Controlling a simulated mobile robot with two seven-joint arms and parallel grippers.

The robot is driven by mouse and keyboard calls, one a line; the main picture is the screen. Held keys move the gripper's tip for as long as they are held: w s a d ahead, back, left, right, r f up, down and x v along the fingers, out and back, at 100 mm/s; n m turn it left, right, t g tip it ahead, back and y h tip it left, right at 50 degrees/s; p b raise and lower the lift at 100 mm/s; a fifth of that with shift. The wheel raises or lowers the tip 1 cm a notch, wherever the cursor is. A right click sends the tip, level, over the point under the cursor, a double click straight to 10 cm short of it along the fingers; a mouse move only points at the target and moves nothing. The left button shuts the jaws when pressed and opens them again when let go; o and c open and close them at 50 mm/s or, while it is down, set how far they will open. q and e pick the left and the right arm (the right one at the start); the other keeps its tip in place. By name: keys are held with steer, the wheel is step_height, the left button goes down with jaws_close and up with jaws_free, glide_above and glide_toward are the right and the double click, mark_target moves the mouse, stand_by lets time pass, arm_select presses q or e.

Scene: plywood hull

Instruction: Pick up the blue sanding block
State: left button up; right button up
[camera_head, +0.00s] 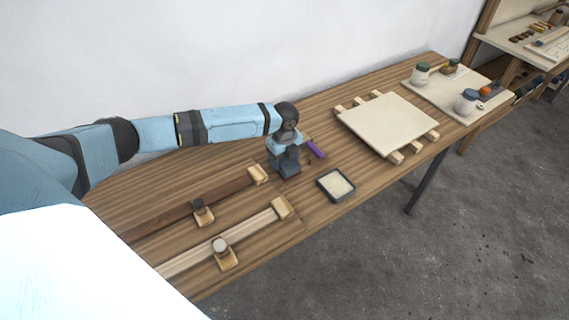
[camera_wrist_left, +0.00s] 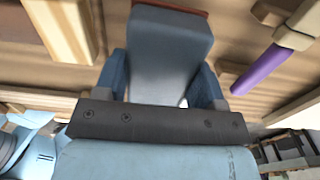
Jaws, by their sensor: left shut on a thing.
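The blue-grey sanding block (camera_wrist_left: 168,50) fills the middle of the left wrist view, between the two blue fingers. A thin reddish-brown strip shows along its far edge. My left gripper (camera_head: 288,168) is shut on the block, at the middle of the wooden bench in the head view. There the block (camera_head: 290,174) shows small and dark under the fingers. I cannot tell whether it touches the bench top. My right gripper is not in view.
A purple-handled tool (camera_head: 316,149) lies just right of the gripper. A dark shallow tray (camera_head: 336,185) sits nearer the bench's front edge. Two clamped wooden strips (camera_head: 190,207) lie to the left. A pale board (camera_head: 388,124) on wooden battens lies to the right, with jars (camera_head: 467,101) beyond.

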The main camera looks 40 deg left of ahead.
arm_select(q)
step_height(320, 180, up, 18)
steer(key=shift+f+b, duration=0.2)
steer(key=shift+b, duration=0.2)
